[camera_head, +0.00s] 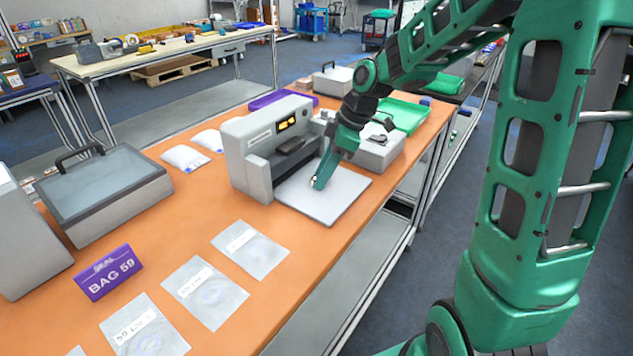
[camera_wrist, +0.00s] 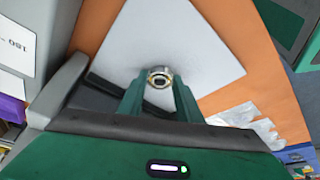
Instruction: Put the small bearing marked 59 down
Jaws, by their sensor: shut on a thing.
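The small bearing (camera_wrist: 159,77) is a metal ring with a dark bore, seen in the wrist view between the fingertips. Its mark cannot be read. My gripper (camera_wrist: 160,92) is shut on it. In the head view my gripper (camera_head: 318,184) is over the white plate (camera_head: 340,194) in front of the grey machine (camera_head: 250,150). The bearing is not clearly visible there. The plate also shows in the wrist view (camera_wrist: 195,38) behind the bearing. I cannot tell whether the bearing touches the plate.
Clear bags (camera_head: 250,247) lie along the front of the orange table (camera_head: 200,237), near a purple sign (camera_head: 108,272) reading BAG 59. A lidded grey box (camera_head: 103,190) stands at left. A green tray (camera_head: 405,115) and a grey unit (camera_head: 375,150) stand behind the plate.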

